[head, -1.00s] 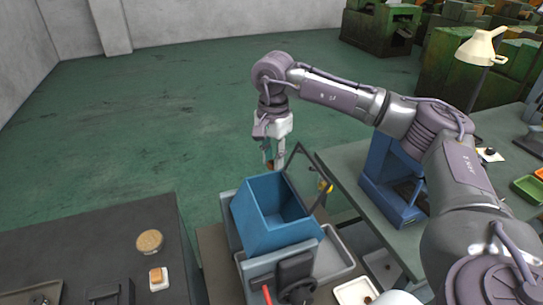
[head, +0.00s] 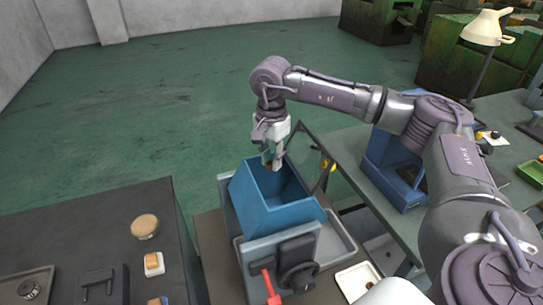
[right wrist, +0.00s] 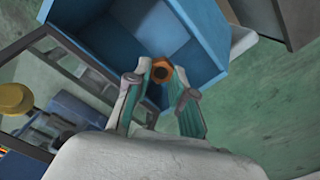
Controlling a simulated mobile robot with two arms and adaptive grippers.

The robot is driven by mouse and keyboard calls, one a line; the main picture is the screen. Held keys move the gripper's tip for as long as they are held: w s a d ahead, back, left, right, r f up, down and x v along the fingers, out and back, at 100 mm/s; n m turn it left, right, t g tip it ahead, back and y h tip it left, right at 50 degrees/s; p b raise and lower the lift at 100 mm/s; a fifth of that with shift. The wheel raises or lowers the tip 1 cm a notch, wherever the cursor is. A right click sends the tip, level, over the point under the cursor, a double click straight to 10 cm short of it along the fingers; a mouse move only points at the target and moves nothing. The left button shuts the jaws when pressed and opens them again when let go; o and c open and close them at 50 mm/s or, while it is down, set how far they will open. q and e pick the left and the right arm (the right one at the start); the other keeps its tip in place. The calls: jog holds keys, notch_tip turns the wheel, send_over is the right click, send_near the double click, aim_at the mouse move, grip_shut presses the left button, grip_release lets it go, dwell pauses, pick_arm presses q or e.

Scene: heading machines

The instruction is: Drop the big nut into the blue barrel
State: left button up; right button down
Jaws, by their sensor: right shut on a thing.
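The big nut (right wrist: 160,68) is an orange-brown ring between the fingertips of my right gripper (right wrist: 160,72) in the right wrist view. In the head view, the right gripper (head: 272,160) points down at the far edge of the blue barrel, and only a bit of the nut shows. The blue barrel (head: 268,215) is an open, box-shaped container sitting tilted in a grey machine frame. In the right wrist view, the barrel's opening (right wrist: 200,25) lies beyond the nut. The left gripper is not in view.
A dark table (head: 75,235) at left holds a round tan disc (head: 145,226) and small blocks. A grey-green bench (head: 350,150) at right carries a blue machine (head: 388,165). A red-handled lever (head: 270,285) and black handwheel (head: 298,278) are at the barrel's front. Open green floor lies behind.

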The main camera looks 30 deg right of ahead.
jog(key=c, duration=0.9)
grip_release()
jog(key=shift+c, duration=0.2)
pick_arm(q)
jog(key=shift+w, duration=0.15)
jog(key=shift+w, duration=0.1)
pick_arm(e)
jog(key=shift+r, duration=0.1)
notch_tip(320, 180, up, 12)
jog(key=shift+f, duration=0.1)
jog(key=shift+f, duration=0.1)
